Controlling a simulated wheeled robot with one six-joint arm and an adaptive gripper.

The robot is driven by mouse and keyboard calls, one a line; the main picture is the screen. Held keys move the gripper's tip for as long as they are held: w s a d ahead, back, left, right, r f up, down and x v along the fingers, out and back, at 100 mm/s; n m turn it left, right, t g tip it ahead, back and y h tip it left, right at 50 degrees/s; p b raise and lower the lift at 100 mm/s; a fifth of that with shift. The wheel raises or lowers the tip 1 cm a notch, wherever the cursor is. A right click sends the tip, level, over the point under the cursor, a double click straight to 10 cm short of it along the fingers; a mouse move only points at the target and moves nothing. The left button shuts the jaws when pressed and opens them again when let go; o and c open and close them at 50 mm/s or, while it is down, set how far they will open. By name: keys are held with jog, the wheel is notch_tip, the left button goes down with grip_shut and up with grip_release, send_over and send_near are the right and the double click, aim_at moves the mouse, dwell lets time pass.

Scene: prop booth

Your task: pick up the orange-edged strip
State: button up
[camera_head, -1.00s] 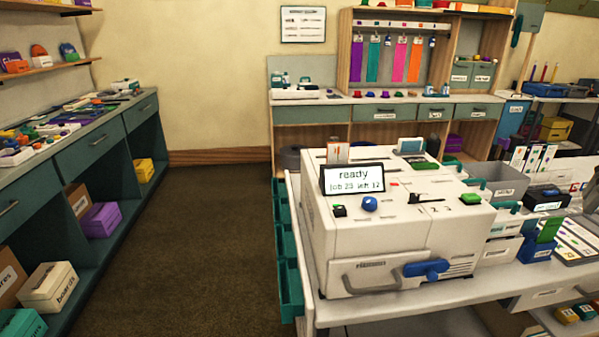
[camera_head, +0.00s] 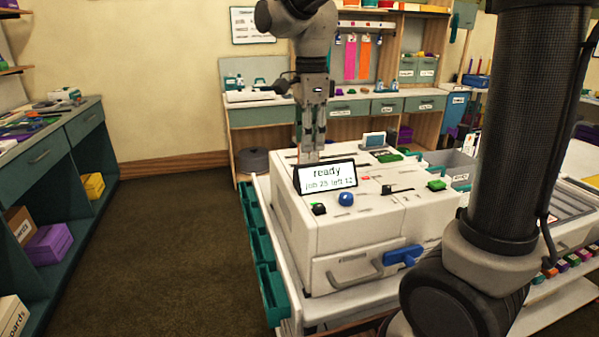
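The orange-edged strip cannot be made out now. The spot where a small orange-edged card stood, behind the machine's display (camera_head: 327,176), is covered by my gripper and the display. My gripper (camera_head: 309,152) points straight down over the back left of the white machine (camera_head: 345,232). Its fingers are close together, and their tips end just behind the display's top edge. Whether they hold the strip or are empty cannot be seen.
The machine has a blue knob (camera_head: 346,199), a black lever and a blue handle (camera_head: 403,256). Teal open drawers (camera_head: 271,290) stick out on its left. Pink and orange strips (camera_head: 364,60) hang on the back rack. Brown floor (camera_head: 180,235) lies clear at left.

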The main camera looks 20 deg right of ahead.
aim_at(309, 158)
notch_tip(309, 158, down, 5)
jog(key=shift+a+f, duration=0.1)
jog(key=shift+f, duration=0.1)
grip_shut()
